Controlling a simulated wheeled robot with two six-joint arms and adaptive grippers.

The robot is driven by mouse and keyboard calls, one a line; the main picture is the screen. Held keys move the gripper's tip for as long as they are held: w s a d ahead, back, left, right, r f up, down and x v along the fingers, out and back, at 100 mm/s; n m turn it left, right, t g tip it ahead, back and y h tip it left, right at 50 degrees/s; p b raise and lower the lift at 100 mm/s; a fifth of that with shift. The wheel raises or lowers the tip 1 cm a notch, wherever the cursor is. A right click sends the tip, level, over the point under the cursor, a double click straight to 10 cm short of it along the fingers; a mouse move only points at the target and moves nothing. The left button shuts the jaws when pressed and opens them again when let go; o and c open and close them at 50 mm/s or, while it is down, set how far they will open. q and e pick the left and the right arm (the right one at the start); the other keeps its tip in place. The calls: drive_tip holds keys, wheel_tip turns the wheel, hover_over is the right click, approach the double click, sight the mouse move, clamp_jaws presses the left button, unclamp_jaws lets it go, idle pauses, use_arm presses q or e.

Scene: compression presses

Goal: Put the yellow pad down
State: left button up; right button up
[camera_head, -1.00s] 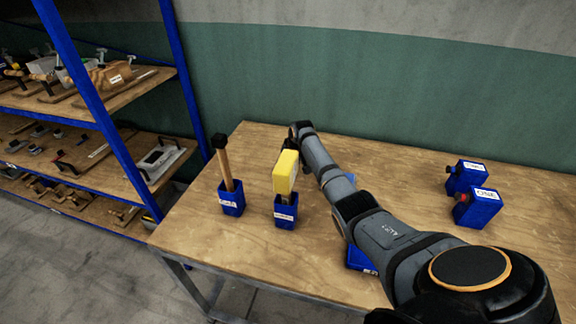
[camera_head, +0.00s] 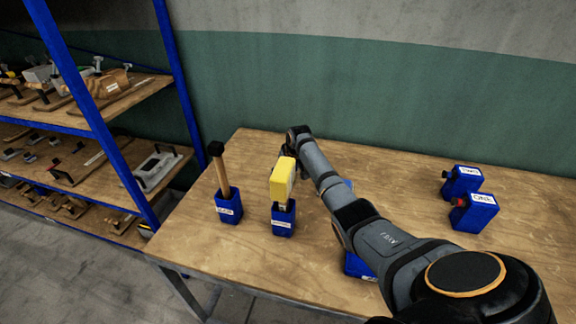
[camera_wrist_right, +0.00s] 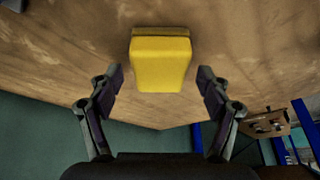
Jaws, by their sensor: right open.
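The yellow pad (camera_head: 282,179) stands upright at the top of a small blue labelled holder (camera_head: 283,219) on the wooden table. A short wood-coloured part shows between pad and holder. My right arm reaches in from the right, and its wrist end is behind and just right of the pad, so its fingers are mostly hidden there. In the right wrist view my right gripper (camera_wrist_right: 160,76) is open. The yellow pad (camera_wrist_right: 160,62) is between and beyond its fingertips, with a clear gap on both sides. My left gripper is in neither view.
A second blue holder (camera_head: 229,207) with a black-topped wooden stick (camera_head: 221,172) stands left of the pad. Two blue boxes (camera_head: 474,213) with red knobs are at the right. Another blue item (camera_head: 358,266) is partly under my arm. Shelves (camera_head: 95,110) stand left; table front is clear.

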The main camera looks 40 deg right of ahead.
drive_tip(key=v, duration=1)
drive_tip(key=shift+r, duration=0.4)
drive_tip(key=shift+s, duration=0.15)
